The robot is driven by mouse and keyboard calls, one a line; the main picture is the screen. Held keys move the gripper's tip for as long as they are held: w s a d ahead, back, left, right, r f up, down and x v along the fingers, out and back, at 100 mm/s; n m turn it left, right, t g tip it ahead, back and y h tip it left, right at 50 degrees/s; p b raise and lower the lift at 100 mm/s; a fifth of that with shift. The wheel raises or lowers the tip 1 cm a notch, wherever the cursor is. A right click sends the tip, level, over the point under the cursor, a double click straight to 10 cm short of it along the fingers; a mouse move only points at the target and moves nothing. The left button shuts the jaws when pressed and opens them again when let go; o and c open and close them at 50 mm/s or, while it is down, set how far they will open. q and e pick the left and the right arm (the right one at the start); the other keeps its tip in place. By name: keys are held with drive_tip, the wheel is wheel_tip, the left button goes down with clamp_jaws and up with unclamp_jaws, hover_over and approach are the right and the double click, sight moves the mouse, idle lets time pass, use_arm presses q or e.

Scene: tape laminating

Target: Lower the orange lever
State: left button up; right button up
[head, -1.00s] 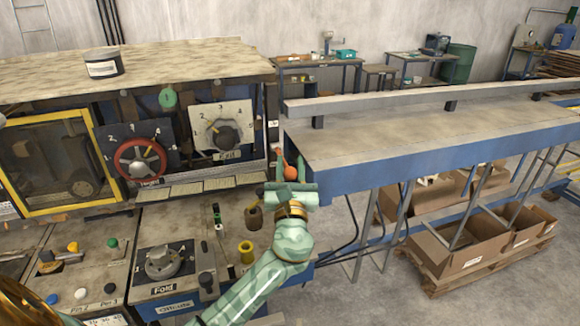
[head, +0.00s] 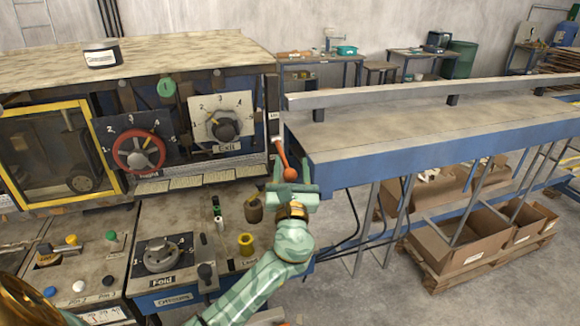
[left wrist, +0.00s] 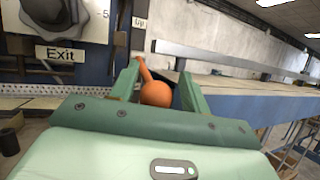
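The orange lever (head: 286,165) stands out from the right edge of the machine panel, its round knob lower than its shaft's root. My left gripper (head: 292,176) is at it, its two fingers on either side of the knob. In the left wrist view the orange knob (left wrist: 156,92) lies between the two green fingers (left wrist: 158,82). Some space shows beside the knob, so the fingers look open around it. The lever's shaft slants up and left to a plate marked "Up". My right gripper is not in view.
The long blue-edged bench (head: 420,145) stands just right of the lever. The Exit dial (head: 223,127) is to the left on the panel.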

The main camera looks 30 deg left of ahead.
use_arm(q)
drive_tip(key=shift+r, duration=0.1)
drive_tip(key=shift+s, duration=0.1)
drive_tip(key=b+v, duration=0.1)
drive_tip(key=v, duration=0.6)
drive_tip(key=b+v, duration=0.1)
drive_tip(key=v, duration=0.7)
drive_tip(key=shift+d+f+b, duration=0.25)
drive_tip(key=shift+f+b, duration=0.05)
drive_tip(key=shift+b, duration=0.05)
drive_tip(key=shift+s+d, duration=0.2)
drive_tip(key=shift+s, duration=0.2)
drive_tip(key=shift+f, duration=0.15)
